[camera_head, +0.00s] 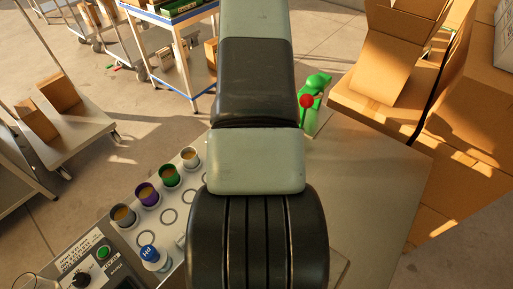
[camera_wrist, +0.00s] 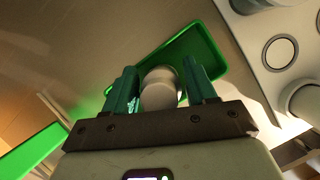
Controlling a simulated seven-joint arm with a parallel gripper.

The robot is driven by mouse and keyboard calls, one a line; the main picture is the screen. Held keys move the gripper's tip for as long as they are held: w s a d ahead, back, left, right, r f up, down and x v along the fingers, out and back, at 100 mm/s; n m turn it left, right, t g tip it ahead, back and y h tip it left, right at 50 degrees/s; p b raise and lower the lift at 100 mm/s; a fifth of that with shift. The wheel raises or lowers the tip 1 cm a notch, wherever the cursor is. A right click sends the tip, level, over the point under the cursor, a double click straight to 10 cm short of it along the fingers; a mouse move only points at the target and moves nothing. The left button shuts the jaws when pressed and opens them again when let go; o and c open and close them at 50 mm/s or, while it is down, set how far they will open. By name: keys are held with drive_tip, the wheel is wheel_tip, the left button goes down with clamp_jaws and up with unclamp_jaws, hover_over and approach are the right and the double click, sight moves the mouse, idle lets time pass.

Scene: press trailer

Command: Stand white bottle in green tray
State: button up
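In the wrist view, a pale white-grey bottle (camera_wrist: 160,90) stands between the two dark green fingers of my gripper (camera_wrist: 160,84). I cannot tell whether the bottle's base touches the tray floor. In the head view my arm hides the gripper, this bottle and the tray.
In the head view, a rack at left holds several coloured cups (camera_head: 147,195) and a blue-and-white pH container (camera_head: 152,257). A green bottle with a red knob (camera_head: 307,101) stands at the table's far edge. The table (camera_head: 375,190) is clear at right; cardboard boxes (camera_head: 465,130) stand beyond.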

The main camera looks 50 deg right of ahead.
drive_tip(key=shift+o, duration=1.3)
drive_tip(key=shift+r, duration=0.25)
drive_tip(key=v, duration=1.2)
drive_tip(key=shift+f, duration=0.1)
